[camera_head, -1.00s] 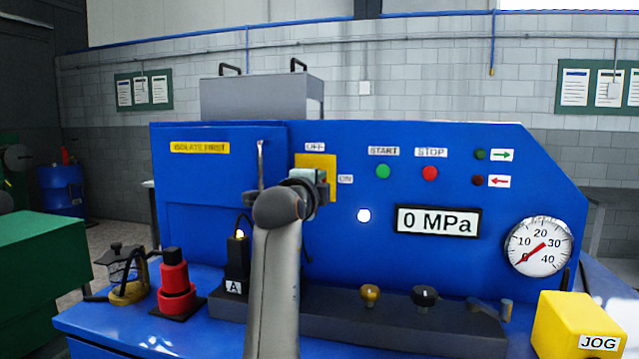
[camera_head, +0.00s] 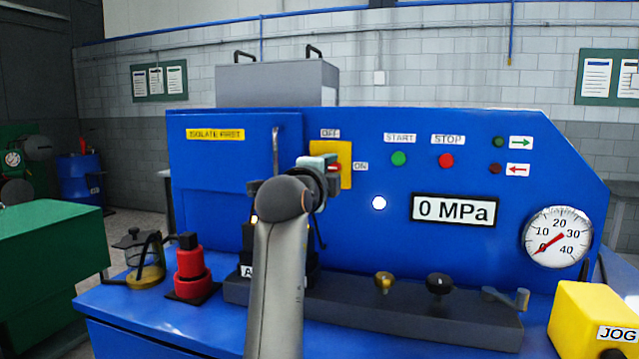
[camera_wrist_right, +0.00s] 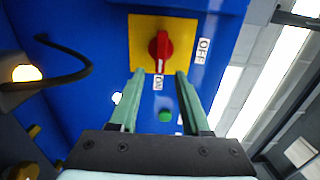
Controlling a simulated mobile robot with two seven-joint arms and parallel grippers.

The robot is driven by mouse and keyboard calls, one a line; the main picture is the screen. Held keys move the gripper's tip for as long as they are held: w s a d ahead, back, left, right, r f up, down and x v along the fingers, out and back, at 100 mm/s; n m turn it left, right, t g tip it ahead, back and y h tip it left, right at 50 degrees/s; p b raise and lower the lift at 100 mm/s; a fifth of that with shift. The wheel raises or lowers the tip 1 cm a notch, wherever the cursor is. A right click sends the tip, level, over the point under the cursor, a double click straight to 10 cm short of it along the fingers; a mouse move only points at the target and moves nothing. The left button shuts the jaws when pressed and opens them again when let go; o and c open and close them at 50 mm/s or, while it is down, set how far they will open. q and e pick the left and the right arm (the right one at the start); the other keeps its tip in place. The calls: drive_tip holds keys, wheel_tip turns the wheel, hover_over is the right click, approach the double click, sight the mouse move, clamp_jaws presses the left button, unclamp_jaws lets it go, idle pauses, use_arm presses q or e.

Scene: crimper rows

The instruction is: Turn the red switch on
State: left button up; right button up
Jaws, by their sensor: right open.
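The red switch (camera_wrist_right: 160,45) is a rotary knob on a yellow plate (camera_wrist_right: 143,28) on the blue panel. In the right wrist view its handle lies upright, with its white-marked end toward the ON label (camera_wrist_right: 158,82); the OFF label (camera_wrist_right: 203,50) is to its right. In the head view only a bit of red (camera_head: 334,168) shows in front of the yellow plate (camera_head: 345,152). My right gripper (camera_wrist_right: 159,78) is open and empty. Its fingertips are just below the knob in the wrist view, either side of the ON label. My left gripper is not in view.
The panel has a green START button (camera_head: 398,158), a red STOP button (camera_head: 446,160), a lit white lamp (camera_head: 379,203), a 0 MPa display (camera_head: 478,210) and a gauge (camera_head: 557,237). Small knobs (camera_head: 384,282) stand below. A yellow JOG box (camera_head: 580,310) is at the right.

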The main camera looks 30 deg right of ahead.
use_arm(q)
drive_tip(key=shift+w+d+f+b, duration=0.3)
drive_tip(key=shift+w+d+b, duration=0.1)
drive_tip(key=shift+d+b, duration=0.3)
use_arm(e)
drive_tip(key=v, duration=0.9)
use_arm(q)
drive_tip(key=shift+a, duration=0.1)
